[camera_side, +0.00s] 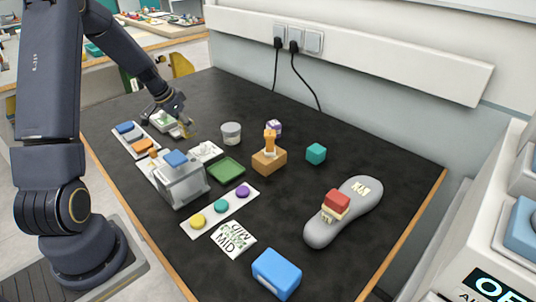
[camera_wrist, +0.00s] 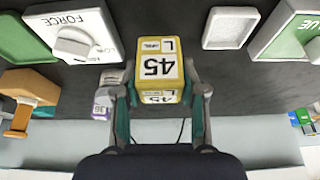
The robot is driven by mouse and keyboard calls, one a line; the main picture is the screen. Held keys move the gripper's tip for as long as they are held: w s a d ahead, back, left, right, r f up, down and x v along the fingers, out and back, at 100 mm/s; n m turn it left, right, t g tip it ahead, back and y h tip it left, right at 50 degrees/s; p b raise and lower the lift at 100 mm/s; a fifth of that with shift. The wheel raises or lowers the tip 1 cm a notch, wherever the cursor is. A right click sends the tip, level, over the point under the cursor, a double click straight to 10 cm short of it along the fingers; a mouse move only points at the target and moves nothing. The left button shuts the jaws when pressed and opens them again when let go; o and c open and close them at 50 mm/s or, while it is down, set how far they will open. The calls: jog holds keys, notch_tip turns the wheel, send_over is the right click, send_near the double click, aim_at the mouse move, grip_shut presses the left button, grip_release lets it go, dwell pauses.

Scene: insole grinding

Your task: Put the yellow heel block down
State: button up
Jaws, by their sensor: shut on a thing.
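The yellow heel block (camera_wrist: 158,68), marked "45 L" on its white label, is between the two fingers of my gripper (camera_wrist: 160,108) in the wrist view. The fingers are shut on its sides. In the side view my gripper (camera_side: 186,128) is over the far left part of the black table, and the block is too small there to make out clearly. Whether the block touches anything below it cannot be told. A white and purple block marked "36" (camera_wrist: 104,100) shows left of the fingers in the wrist view.
A FORCE knob box (camera_wrist: 75,35) and a green-faced knob box (camera_wrist: 290,35) flank the block. A grey cup (camera_side: 231,133), a green tray (camera_side: 226,171), an orange peg stand (camera_side: 268,163) and a teal cube (camera_side: 316,154) stand mid-table. A grey insole form (camera_side: 365,195) lies right.

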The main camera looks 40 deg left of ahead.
aim_at(188, 133)
jog(key=shift+w+f, duration=0.15)
jog(key=shift+f, duration=1.5)
jog(key=shift+f, duration=0.15)
jog(key=o, duration=1.2)
jog(key=shift+c, duration=0.2)
